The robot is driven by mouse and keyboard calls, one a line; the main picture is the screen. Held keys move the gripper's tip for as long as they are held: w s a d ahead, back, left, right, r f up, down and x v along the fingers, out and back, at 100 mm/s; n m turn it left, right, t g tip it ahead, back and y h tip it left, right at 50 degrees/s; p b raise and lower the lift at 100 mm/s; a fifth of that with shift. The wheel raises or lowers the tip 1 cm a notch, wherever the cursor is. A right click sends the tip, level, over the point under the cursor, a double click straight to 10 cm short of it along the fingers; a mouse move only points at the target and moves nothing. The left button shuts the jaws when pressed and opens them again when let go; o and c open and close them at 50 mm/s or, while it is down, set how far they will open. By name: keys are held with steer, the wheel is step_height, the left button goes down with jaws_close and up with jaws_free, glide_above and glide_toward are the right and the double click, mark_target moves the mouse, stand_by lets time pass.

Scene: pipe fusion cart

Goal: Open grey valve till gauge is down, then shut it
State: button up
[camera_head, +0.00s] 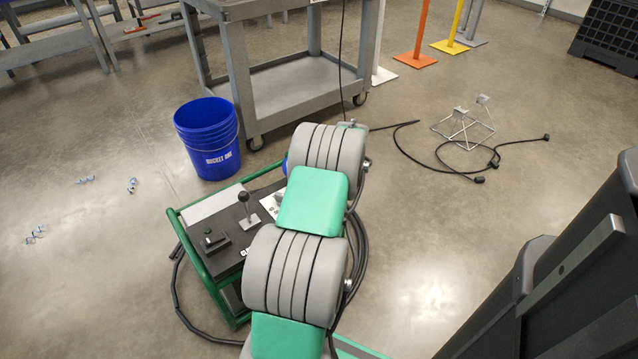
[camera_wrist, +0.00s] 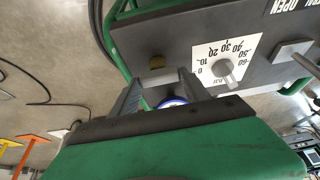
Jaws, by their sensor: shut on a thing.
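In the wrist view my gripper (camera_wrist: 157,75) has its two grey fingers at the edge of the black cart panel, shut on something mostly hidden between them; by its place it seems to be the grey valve. To the right, a white dial plate (camera_wrist: 212,50) marked in tens bears a grey pointer knob (camera_wrist: 225,70). In the head view my arm hides the gripper.
The green-framed cart (camera_head: 190,240) carries a lever with a black ball (camera_head: 243,197) on its panel. A blue bucket (camera_head: 208,140) and a grey trolley (camera_head: 300,85) stand behind it. Black cables (camera_head: 440,170) and a wire stand (camera_head: 463,130) lie on the floor at right.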

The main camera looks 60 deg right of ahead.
stand_by(0.3)
steer(key=o, duration=1.4)
steer(key=p+v, duration=0.2)
steer(key=v, duration=0.6)
steer(key=shift+w, duration=0.1)
